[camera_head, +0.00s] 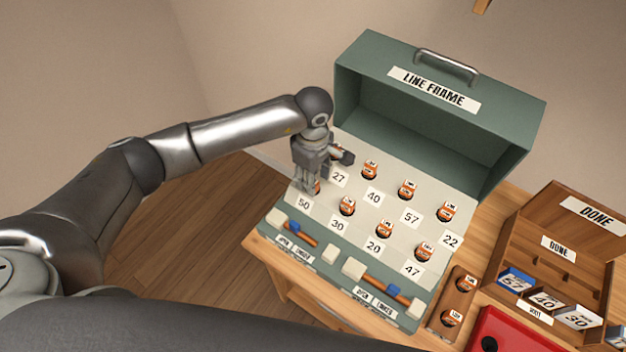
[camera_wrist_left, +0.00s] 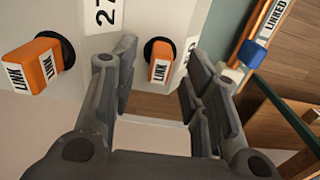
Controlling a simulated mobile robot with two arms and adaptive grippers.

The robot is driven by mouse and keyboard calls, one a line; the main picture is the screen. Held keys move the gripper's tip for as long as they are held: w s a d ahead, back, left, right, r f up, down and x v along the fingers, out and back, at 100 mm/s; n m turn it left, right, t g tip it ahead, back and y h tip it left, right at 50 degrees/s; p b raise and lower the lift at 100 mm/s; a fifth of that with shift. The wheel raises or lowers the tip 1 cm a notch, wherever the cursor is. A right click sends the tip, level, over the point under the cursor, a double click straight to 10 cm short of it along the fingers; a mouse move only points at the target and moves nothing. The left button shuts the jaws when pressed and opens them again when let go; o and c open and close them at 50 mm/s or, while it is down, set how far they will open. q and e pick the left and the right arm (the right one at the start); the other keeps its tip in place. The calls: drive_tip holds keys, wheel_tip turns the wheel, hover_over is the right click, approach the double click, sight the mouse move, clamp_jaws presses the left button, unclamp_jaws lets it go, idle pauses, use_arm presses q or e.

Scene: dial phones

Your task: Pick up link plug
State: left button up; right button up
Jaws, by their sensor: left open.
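Orange link plugs sit in black sockets on the pale sloped panel (camera_head: 328,222) of the green line frame (camera_head: 440,115). My left gripper (camera_head: 311,186) is over the panel's left end, at the plug (camera_head: 317,188) above the label 50, which it partly hides. In the left wrist view, my left gripper (camera_wrist_left: 160,78) is open. An orange link plug (camera_wrist_left: 161,66) shows between its fingertips, with visible gaps on both sides. A second link plug (camera_wrist_left: 38,66) is outside the fingers to the left. My right gripper is not in view.
Several other plugs, such as one by label 57 (camera_head: 408,190), stand on the panel. Sliders (camera_head: 300,234) line its front edge. A wooden holder (camera_head: 438,326) with two plugs, a DONE box (camera_head: 560,250) with number cards and a red box (camera_head: 520,335) are to the right.

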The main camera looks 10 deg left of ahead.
use_arm(q)
drive_tip(key=shift+f, duration=1.2)
drive_tip(key=c, duration=0.9)
clamp_jaws()
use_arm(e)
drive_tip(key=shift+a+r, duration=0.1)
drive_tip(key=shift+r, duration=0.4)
use_arm(q)
drive_tip(key=shift+r, duration=0.15)
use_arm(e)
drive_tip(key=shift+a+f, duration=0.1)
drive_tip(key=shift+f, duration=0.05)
use_arm(q)
drive_tip(key=shift+r+b, duration=0.55)
drive_tip(key=s+d+r+b, duration=0.6)
drive_tip(key=s+d+r, duration=0.1)
drive_tip(key=s+r, duration=0.4)
drive_tip(key=shift+s+r+b, duration=0.35)
drive_tip(key=shift+s, duration=0.3)
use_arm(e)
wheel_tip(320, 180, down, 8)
